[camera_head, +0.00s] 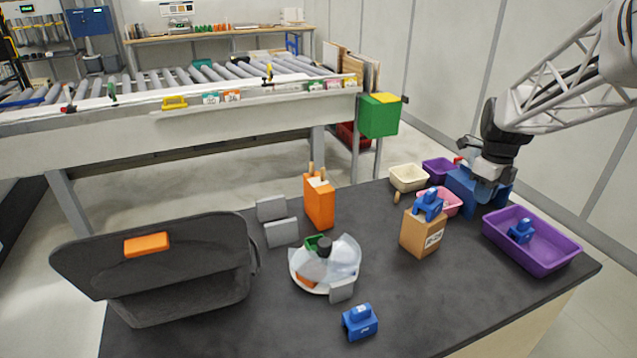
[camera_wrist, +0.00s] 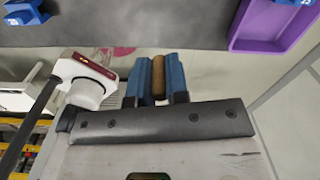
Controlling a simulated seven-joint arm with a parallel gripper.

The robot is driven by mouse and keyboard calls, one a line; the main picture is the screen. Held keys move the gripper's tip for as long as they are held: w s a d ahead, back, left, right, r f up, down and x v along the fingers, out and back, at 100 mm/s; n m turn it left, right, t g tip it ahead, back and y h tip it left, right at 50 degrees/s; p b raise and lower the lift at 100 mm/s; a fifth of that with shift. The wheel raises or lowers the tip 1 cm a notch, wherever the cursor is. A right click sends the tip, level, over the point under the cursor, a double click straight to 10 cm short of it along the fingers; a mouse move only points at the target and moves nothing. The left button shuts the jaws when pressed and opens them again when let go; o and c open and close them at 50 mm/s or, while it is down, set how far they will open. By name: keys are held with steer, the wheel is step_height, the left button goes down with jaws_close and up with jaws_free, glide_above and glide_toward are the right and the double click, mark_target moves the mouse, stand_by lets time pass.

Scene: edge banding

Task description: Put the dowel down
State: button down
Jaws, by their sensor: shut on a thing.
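My gripper (camera_head: 478,190) is at the right rear of the dark table, between the pink bin and the purple tray. In the wrist view its two blue fingers are closed on a brown wooden dowel (camera_wrist: 158,78), which lies between them. In the head view the held dowel is hidden, and I cannot tell whether it touches the table. A small brown dowel-like piece (camera_head: 397,197) shows in front of the cream bin. Two more dowel ends (camera_head: 311,168) stick up from the orange box (camera_head: 319,203).
Near my gripper are the pink bin (camera_head: 445,212), cream bin (camera_head: 408,187), purple tray (camera_head: 555,262) and a cardboard box (camera_head: 421,242) topped by a blue block (camera_head: 429,203). A clear-covered round holder (camera_head: 325,292) stands mid-table. A black bin (camera_head: 190,306) is at left.

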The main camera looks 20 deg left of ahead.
steer(key=s+a+n, duration=0.2)
steer(key=s+a, duration=0.1)
steer(key=a, duration=0.8)
steer(key=s+a+n, duration=0.2)
steer(key=s+a, duration=0.1)
steer(key=a, duration=0.9)
steer(key=s+a+n, duration=0.2)
steer(key=s+a, duration=0.1)
steer(key=a, duration=0.8)
step_height(320, 180, down, 5)
steer(key=shift+s+a+f, duration=0.1)
glide_above(321, 189)
steer(key=shift+f, duration=0.75)
steer(key=shift+f, duration=0.1)
steer(key=shift+f, duration=1.65)
steer(key=shift+f, duration=0.15)
